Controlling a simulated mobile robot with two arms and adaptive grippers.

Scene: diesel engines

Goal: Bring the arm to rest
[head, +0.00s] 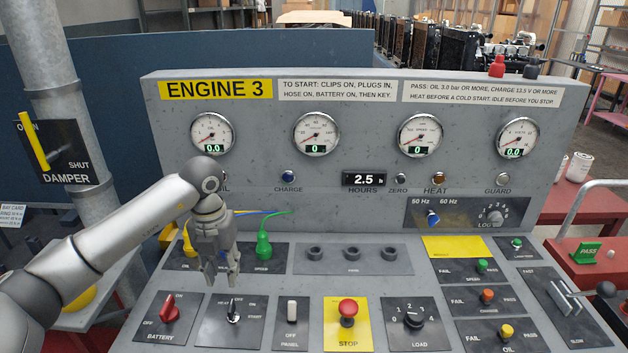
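My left arm (120,240) reaches in from the left over the engine control console. My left gripper (222,281) points down in front of the console, with its fingertips apart and nothing seen between them. In the picture it is just above the key switch (233,312) and left of the green plug (263,246). It partly hides the yellow plug (188,243) area and the plate behind it. I cannot tell how far the fingertips are from the panel. My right gripper is not in view.
The console (335,265) carries a red battery switch (169,309), a red stop button (347,309), a load knob (415,315) and throttle levers (568,297). A pipe with a yellow damper handle (33,140) stands left. A red cart with a green PASS block (586,253) stands right.

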